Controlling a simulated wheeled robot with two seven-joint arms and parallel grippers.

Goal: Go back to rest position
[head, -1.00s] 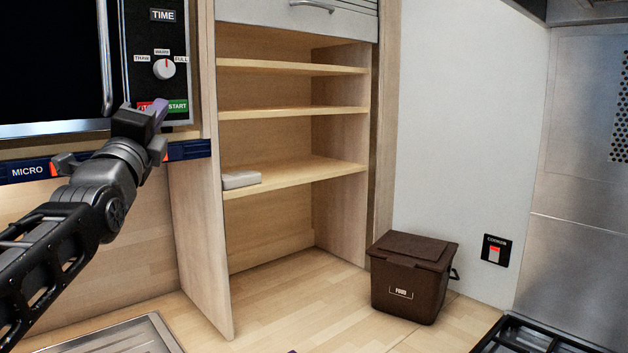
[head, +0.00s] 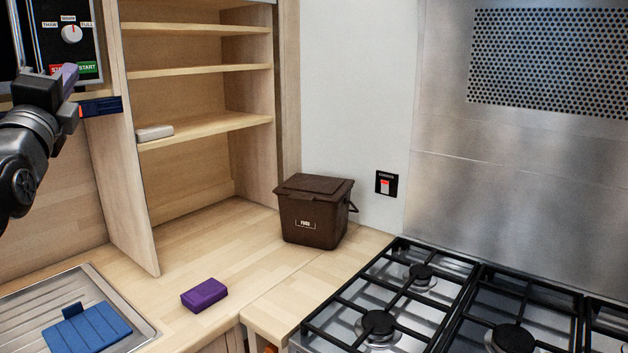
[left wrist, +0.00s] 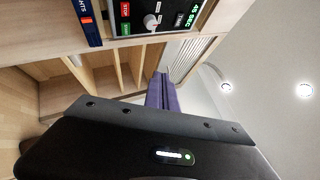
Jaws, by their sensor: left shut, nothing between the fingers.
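My left gripper (head: 68,78) is at the upper left of the head view, in front of the microwave control panel (head: 66,40) and close to its red and green buttons. Its purple fingers are shut with nothing between them. In the left wrist view the fingers (left wrist: 162,92) are together, and the control panel (left wrist: 150,18) shows at the top with a lit green display. I cannot tell whether the fingertips touch the panel. My right gripper is not in view.
A purple block (head: 204,295) lies on the counter near a metal drainer (head: 140,325) holding a blue item (head: 88,328). A brown food bin (head: 313,212) stands beside the open shelves (head: 200,72). A gas hob (head: 400,300) is at the lower right.

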